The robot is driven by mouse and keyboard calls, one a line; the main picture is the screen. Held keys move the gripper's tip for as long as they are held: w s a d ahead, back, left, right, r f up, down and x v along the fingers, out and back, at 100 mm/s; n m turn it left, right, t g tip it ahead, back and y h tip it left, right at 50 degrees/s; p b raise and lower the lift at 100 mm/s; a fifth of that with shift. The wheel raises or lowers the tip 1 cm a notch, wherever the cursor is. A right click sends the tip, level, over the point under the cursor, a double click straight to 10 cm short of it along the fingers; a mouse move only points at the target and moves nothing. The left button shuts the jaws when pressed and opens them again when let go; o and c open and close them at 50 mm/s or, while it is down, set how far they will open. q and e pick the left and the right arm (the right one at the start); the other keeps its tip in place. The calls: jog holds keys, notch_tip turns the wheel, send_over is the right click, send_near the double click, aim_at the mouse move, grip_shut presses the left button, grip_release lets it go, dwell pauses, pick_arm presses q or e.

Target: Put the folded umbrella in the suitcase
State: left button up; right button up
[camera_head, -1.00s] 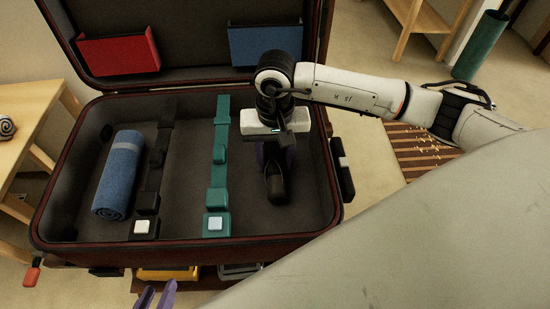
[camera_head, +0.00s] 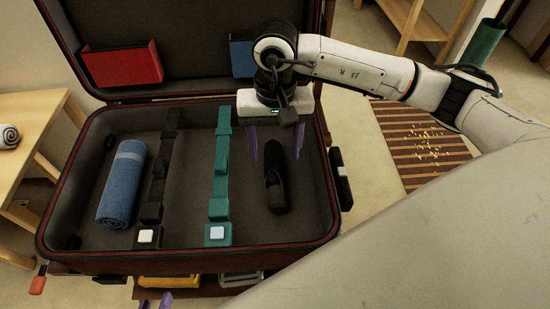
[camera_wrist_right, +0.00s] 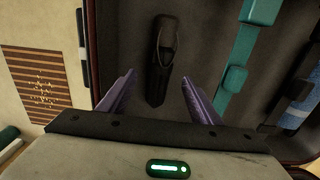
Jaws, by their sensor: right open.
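The suitcase (camera_head: 190,262) is open. My left gripper (camera_head: 155,303) is open at the bottom edge, mostly out of view.
A rolled blue towel (camera_head: 121,190) lies at the suitcase's left. A black strap (camera_head: 157,185) and a teal strap (camera_head: 220,180) cross its floor. Red (camera_head: 120,65) and blue (camera_head: 242,58) pockets are in the lid. A wooden table (camera_head: 35,125) is at the left.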

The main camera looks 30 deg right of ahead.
aim_at(275, 167)
jog(key=shift+r, duration=2.05)
